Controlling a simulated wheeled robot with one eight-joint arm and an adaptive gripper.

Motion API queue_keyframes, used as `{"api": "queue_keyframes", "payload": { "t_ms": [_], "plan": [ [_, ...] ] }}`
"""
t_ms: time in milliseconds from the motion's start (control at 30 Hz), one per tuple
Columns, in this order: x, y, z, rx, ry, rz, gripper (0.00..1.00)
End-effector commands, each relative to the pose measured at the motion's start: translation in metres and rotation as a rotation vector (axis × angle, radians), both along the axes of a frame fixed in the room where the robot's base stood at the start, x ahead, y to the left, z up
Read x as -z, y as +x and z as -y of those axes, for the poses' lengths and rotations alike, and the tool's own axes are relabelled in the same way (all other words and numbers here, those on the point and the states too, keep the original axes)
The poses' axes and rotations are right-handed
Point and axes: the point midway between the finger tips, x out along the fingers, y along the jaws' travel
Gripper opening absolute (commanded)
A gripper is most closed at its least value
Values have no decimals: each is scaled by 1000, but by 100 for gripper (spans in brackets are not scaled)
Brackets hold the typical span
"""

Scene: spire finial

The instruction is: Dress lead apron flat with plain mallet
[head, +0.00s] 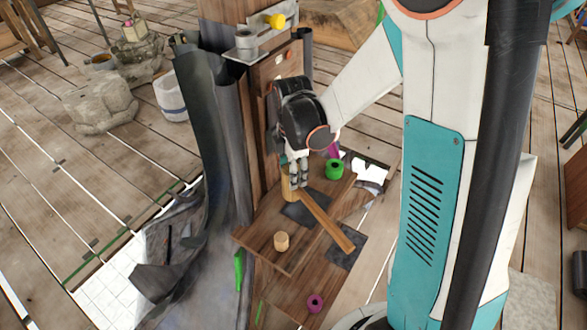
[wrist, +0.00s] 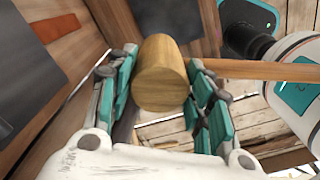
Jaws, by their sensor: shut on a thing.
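My gripper (head: 297,180) points down over a wooden board and is shut on the wooden mallet. The mallet has a pale cylindrical head (head: 287,186) and a long brown handle (head: 327,221) that slants toward the lower right. In the wrist view, the head (wrist: 161,75) sits between my two teal-padded fingers (wrist: 162,95), and the handle (wrist: 258,70) runs off to the right. Grey, lead-like sheet (head: 205,120) hangs and bends down the left of the wooden post. I cannot tell which part is the apron. The mallet's contact with the board is unclear.
The board (head: 268,226) carries dark flat squares (head: 345,252), a small wooden cylinder (head: 281,241), a green ring (head: 335,169) and a magenta ring (head: 315,303). Crumpled grey sheet (head: 185,265) lies lower left. A stone carving (head: 100,106) stands left.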

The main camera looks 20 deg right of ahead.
Motion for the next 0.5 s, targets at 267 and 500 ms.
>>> {"api": "queue_keyframes", "payload": {
  "t_ms": [267, 500],
  "plan": [
    [32, 0, 0, 0, 0, 0, 0],
    [63, 0, 0, 0, 0, 0, 0]
  ]
}}
